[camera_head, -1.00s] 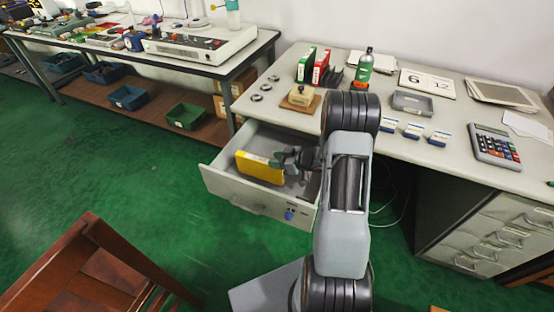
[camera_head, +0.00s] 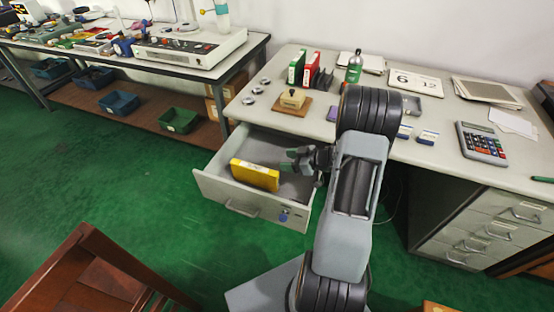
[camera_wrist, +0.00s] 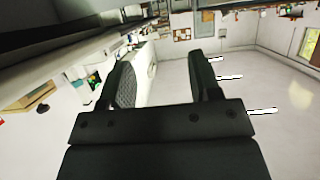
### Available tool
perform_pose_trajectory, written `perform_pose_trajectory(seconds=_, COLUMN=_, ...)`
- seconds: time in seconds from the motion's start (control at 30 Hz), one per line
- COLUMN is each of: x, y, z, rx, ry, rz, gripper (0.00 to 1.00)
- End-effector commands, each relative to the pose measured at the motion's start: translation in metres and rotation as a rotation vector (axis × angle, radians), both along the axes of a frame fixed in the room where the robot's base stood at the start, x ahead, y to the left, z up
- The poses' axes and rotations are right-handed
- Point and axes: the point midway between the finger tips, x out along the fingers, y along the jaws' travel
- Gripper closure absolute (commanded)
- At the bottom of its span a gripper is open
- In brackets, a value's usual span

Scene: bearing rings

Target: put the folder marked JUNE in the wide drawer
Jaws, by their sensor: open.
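A yellow folder (camera_head: 254,176) is inside the open wide drawer (camera_head: 213,188), near its front panel. Its marking is too small to read, so I cannot tell whether it says JUNE. It looks upright on a long edge, but its bottom is hidden by the drawer front. My gripper (camera_head: 290,160) is above the drawer, just right of the folder, and looks apart from it. In the wrist view my gripper (camera_wrist: 156,65) is open, with nothing between the fingers.
A green folder (camera_head: 297,68) and a red folder (camera_head: 311,70) stand on the desk. A stamp on a wooden base (camera_head: 292,101), metal rings and a green bottle (camera_head: 354,66) are nearby. A wooden chair (camera_head: 85,275) is at front left. Green floor is clear left of the drawer.

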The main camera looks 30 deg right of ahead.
Motion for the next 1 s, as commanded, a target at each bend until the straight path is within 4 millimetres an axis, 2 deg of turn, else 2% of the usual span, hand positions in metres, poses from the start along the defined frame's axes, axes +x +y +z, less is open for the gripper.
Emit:
perform_pose_trajectory(seconds=0.2, x=-0.02, y=-0.019, z=0.012, rx=-0.001, ry=-0.001, rz=-0.001, gripper=0.43)
perform_pose_trajectory(seconds=0.33, x=-0.022, y=-0.024, z=0.016, rx=-0.016, ry=-0.002, rz=-0.012, gripper=0.43)
perform_pose_trajectory(seconds=0.43, x=-0.012, y=-0.026, z=0.025, rx=-0.081, ry=-0.009, rz=-0.06, gripper=0.43)
perform_pose_trajectory(seconds=0.53, x=0.009, y=-0.029, z=0.043, rx=-0.2, ry=-0.018, rz=-0.165, gripper=0.43)
perform_pose_trajectory(seconds=0.63, x=0.028, y=-0.031, z=0.068, rx=-0.334, ry=-0.013, rz=-0.313, gripper=0.43)
perform_pose_trajectory(seconds=0.73, x=0.034, y=-0.03, z=0.097, rx=-0.439, ry=0.018, rz=-0.475, gripper=0.43)
perform_pose_trajectory(seconds=0.87, x=0.021, y=-0.019, z=0.127, rx=-0.513, ry=0.11, rz=-0.662, gripper=0.43)
perform_pose_trajectory(seconds=1.0, x=-0.013, y=0.007, z=0.147, rx=-0.518, ry=0.269, rz=-0.801, gripper=0.43)
